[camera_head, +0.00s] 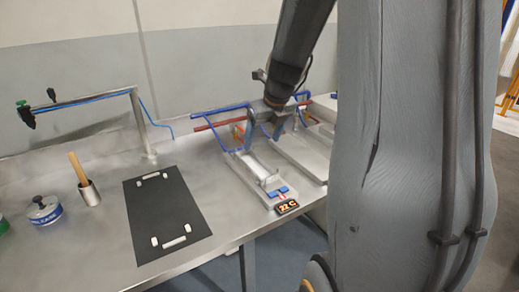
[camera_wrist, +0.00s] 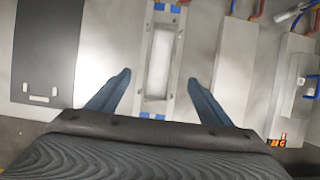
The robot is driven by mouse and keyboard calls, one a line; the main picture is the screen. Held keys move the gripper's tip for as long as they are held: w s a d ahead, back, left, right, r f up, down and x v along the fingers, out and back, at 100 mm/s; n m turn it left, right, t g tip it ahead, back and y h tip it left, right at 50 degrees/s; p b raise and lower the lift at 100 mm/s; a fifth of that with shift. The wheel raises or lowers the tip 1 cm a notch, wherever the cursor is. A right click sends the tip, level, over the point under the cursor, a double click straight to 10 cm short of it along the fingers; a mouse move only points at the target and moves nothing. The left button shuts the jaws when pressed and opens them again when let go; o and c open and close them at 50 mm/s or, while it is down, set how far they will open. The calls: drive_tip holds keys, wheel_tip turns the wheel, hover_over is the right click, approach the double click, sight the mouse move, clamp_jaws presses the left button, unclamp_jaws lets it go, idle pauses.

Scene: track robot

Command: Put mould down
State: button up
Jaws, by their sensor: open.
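A long, narrow metal mould (camera_wrist: 160,63) with a pale rectangular middle lies in a station with blue tabs. It also shows in the head view (camera_head: 258,174), on the steel bench right of the black mat. My gripper (camera_wrist: 160,78) is open. Its two blue-grey fingers stand one on each side of the mould in the wrist view, with visible gaps. In the head view my gripper (camera_head: 266,128) is at the far part of this station, pointing down. Its height above the mould is hard to judge.
The black mat (camera_head: 168,215) with white stops lies left and holds nothing. A flat metal plate (camera_head: 300,152) is at right.

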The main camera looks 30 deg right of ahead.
drive_tip(key=s+a+f+n+g, duration=0.1)
drive_tip(key=s+a+n, duration=0.4)
drive_tip(key=n, duration=0.7)
drive_tip(key=s+a+f+n+g, duration=0.1)
drive_tip(key=s+a+f+n, duration=0.2)
drive_tip(key=s+a+n, duration=0.3)
drive_tip(key=s+a+f+n+g, duration=0.1)
drive_tip(key=s+a+f+n, duration=0.2)
drive_tip(key=n, duration=1.4)
drive_tip(key=s+a, duration=0.3)
drive_tip(key=s, duration=0.1)
drive_tip(key=shift+s+a+n, duration=0.15)
drive_tip(key=shift+n, duration=0.15)
